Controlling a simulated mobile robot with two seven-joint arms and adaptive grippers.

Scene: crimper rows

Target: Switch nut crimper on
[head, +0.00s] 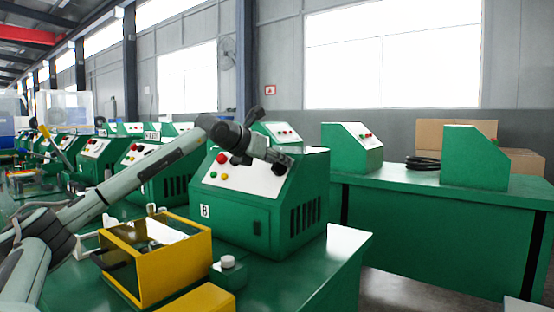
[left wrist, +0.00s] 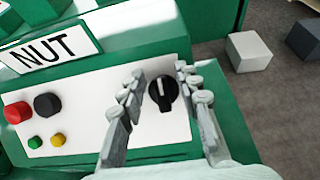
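The nut crimper (head: 255,226) is a green box with a sloped white panel, labelled NUT in the left wrist view (left wrist: 52,48). Its panel carries a black rotary knob (left wrist: 163,93) with a pale pointer line facing roughly up in that view. A red button (left wrist: 17,112), a black button (left wrist: 47,106), a small green button (left wrist: 35,142) and a yellow one (left wrist: 58,139) sit to its left. My left gripper (head: 284,163) is at the panel's right side. In the left wrist view its open fingers (left wrist: 161,82) stand either side of the knob; contact is unclear. My right gripper is not visible.
A yellow bin (head: 172,276) and a small green box with a pale button (head: 228,276) stand on the bench before the machine. Similar green machines stand left and behind. Another green bench (head: 440,188) is at right, with cardboard boxes (head: 455,132) behind.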

